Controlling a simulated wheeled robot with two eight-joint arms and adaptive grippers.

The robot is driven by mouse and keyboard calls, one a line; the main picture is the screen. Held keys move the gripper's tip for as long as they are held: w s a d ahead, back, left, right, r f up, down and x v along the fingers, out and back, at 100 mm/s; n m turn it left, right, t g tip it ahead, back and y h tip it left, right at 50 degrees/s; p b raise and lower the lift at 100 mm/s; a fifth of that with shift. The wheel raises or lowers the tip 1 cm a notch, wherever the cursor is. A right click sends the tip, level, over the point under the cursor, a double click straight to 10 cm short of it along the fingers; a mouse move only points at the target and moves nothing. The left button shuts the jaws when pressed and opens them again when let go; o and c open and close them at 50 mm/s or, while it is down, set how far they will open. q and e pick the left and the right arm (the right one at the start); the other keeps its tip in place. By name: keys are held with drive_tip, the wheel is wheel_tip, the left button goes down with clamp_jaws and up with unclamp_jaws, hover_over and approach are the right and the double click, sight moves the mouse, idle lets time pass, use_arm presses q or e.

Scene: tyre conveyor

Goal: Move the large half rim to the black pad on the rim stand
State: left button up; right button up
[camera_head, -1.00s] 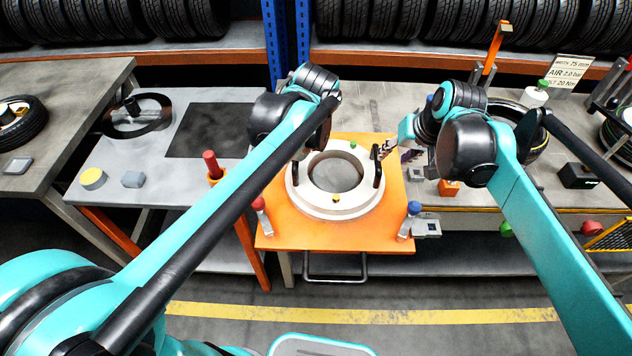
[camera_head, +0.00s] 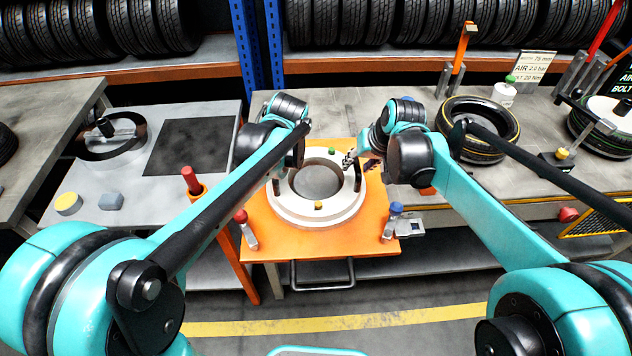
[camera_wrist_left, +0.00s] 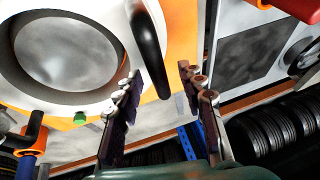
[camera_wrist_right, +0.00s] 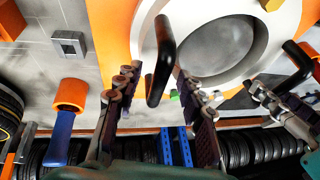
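The large half rim, a white ring (camera_head: 349,207) with two black handles, lies flat on an orange plate (camera_head: 283,247). My right gripper (camera_head: 349,161) is open above the ring's right handle (camera_head: 358,180). In the right wrist view that handle (camera_wrist_right: 161,62) shows between the spread fingers (camera_wrist_right: 157,80). My left gripper is mostly hidden by its arm in the head view. In the left wrist view its open fingers (camera_wrist_left: 158,78) lie on either side of the left handle (camera_wrist_left: 150,45). The black pad (camera_head: 193,146) lies bare on the grey stand at left.
A red-topped post (camera_head: 191,180) rises between stand and orange plate. Red-capped (camera_head: 246,228) and blue-capped (camera_head: 393,222) clamps stand at the plate's front corners. A tyre (camera_head: 478,122) lies on the right bench.

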use_arm(q)
drive_tip(key=shift+w+a+f, duration=0.15)
drive_tip(key=shift+w+f, duration=0.05)
drive_tip(key=shift+f, duration=0.35)
use_arm(e)
drive_tip(key=shift+w+a+f, duration=0.15)
drive_tip(key=shift+w+f, duration=0.05)
drive_tip(key=shift+f, duration=0.35)
use_arm(q)
clamp_jaws()
use_arm(e)
clamp_jaws()
use_arm(q)
drive_tip(key=shift+r, duration=0.1)
use_arm(e)
drive_tip(key=shift+r, duration=0.1)
